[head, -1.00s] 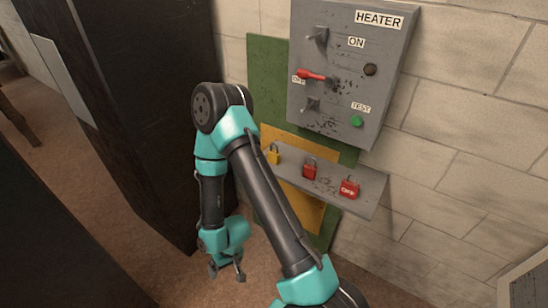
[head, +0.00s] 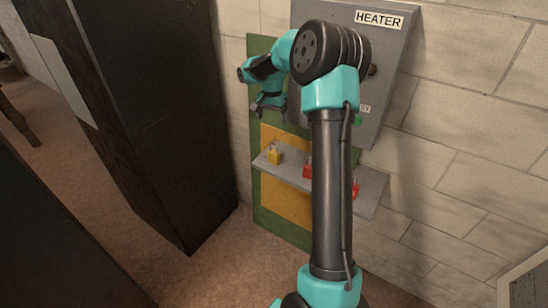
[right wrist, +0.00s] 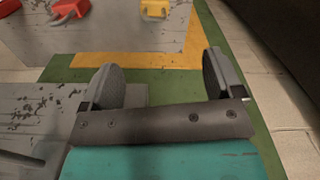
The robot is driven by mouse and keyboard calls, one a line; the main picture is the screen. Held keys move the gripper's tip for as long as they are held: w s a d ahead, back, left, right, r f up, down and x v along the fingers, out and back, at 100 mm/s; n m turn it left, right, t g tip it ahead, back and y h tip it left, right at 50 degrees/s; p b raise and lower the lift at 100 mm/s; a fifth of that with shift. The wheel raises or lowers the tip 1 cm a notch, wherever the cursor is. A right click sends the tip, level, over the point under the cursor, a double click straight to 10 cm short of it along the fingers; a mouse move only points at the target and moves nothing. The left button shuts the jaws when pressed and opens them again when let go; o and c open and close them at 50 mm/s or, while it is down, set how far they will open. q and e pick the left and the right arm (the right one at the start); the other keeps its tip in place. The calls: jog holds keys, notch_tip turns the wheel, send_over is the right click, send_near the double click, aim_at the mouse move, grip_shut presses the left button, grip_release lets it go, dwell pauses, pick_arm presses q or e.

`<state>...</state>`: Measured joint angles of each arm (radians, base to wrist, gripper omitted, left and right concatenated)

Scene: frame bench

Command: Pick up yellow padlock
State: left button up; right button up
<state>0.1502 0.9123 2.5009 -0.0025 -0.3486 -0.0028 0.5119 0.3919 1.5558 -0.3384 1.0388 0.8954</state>
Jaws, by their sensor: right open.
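The yellow padlock (head: 274,156) stands at the left end of the grey shelf (head: 294,176) in the head view. In the right wrist view the yellow padlock (right wrist: 154,9) is at the top edge, partly cut off. My right gripper (head: 268,106) is above the yellow padlock, in front of the board, and apart from it. In the right wrist view the fingers of my right gripper (right wrist: 161,80) are spread, with nothing between them. My left gripper is not in view.
A red padlock (head: 308,169) and a red lock (head: 355,188) sit further right on the shelf, partly behind my right arm. The grey heater panel (head: 393,95) is above the shelf, its switches mostly hidden by my arm. A dark cabinet (head: 150,120) stands to the left.

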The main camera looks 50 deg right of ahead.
jog(key=shift+s+d+r, duration=0.35)
jog(key=shift+d+r, duration=0.1)
jog(key=shift+r, duration=0.25)
jog(key=shift+f, duration=0.1)
send_over(275, 151)
jog(key=f, duration=1.2)
jog(key=shift+a+f, duration=0.1)
jog(key=shift+a, duration=0.1)
jog(key=shift+d+f, duration=0.1)
jog(key=shift+f, duration=2.5)
jog(key=shift+c, duration=0.2)
jog(key=c, duration=1)
